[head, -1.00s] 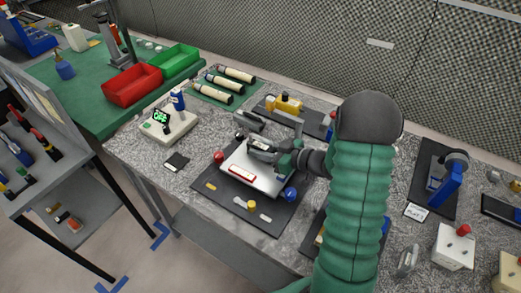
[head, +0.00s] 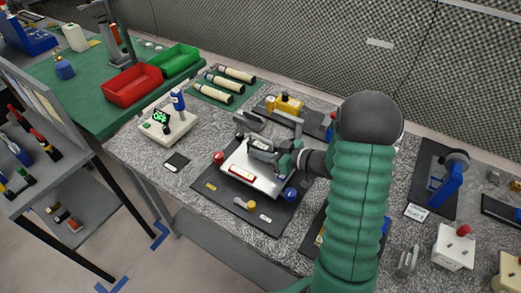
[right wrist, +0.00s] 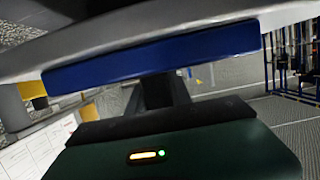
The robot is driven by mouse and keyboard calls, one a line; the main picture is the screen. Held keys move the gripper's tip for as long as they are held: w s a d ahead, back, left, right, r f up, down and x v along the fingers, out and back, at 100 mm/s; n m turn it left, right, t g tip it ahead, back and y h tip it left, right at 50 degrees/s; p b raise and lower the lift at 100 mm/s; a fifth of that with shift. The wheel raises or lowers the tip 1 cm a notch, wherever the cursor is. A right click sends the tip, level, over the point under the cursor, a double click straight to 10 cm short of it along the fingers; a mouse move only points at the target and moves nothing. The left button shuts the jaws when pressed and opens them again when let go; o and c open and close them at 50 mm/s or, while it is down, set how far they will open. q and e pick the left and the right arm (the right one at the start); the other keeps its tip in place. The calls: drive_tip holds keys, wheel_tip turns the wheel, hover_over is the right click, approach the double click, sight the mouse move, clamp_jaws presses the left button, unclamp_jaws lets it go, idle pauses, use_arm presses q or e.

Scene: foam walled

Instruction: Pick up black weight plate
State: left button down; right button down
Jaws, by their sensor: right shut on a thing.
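My right gripper (head: 265,148) hangs low over a silver plate device (head: 262,181) with a red-framed label, on a black mat (head: 215,200). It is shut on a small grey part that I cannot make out. The right wrist view shows my dark gripper body at the bottom, a blue bar (right wrist: 155,57) and a pale grey slab above it. A small black square plate (head: 176,162) lies flat on the table, left of the mat. A dark round disc (head: 457,161) is on a blue stand at right. I cannot tell which is the weight plate. My left gripper is out of view.
A white box with a green display (head: 167,126) stands left of the mat. A red bin (head: 132,85) and a green bin (head: 174,62) are at the back left. Several cream cylinders (head: 225,84) lie behind. White blocks (head: 455,246) with red knobs sit at the right.

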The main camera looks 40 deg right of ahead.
sight(268, 143)
drive_tip(key=shift+r, duration=0.1)
drive_tip(key=shift+d+r, duration=0.1)
drive_tip(key=shift+r, duration=0.75)
drive_tip(key=shift+r+p, duration=0.45)
drive_tip(key=shift+r, duration=0.4)
drive_tip(key=s+a, duration=0.1)
drive_tip(key=a, duration=0.1)
drive_tip(key=s+a, duration=0.3)
drive_tip(key=a, duration=0.1)
drive_tip(key=shift+s+a+r, duration=0.2)
drive_tip(key=shift+s+r, duration=0.15)
drive_tip(key=s+a+p, duration=0.1)
drive_tip(key=p, duration=0.4)
drive_tip(key=s+a+r+p, duration=0.1)
drive_tip(key=p, duration=0.4)
drive_tip(key=shift+a+r+p, duration=0.2)
drive_tip(key=shift+r+p, duration=0.1)
drive_tip(key=shift+p, duration=0.05)
drive_tip(key=a+f+n+g+y+p, duration=0.1)
drive_tip(key=a+f+n+y+p, duration=0.1)
drive_tip(key=a, duration=1)
drive_tip(key=shift+w+a+n+y+p, duration=0.25)
drive_tip(key=shift+w+y+p, duration=0.25)
drive_tip(key=shift+p, duration=0.6)
drive_tip(key=shift+d+f, duration=0.1)
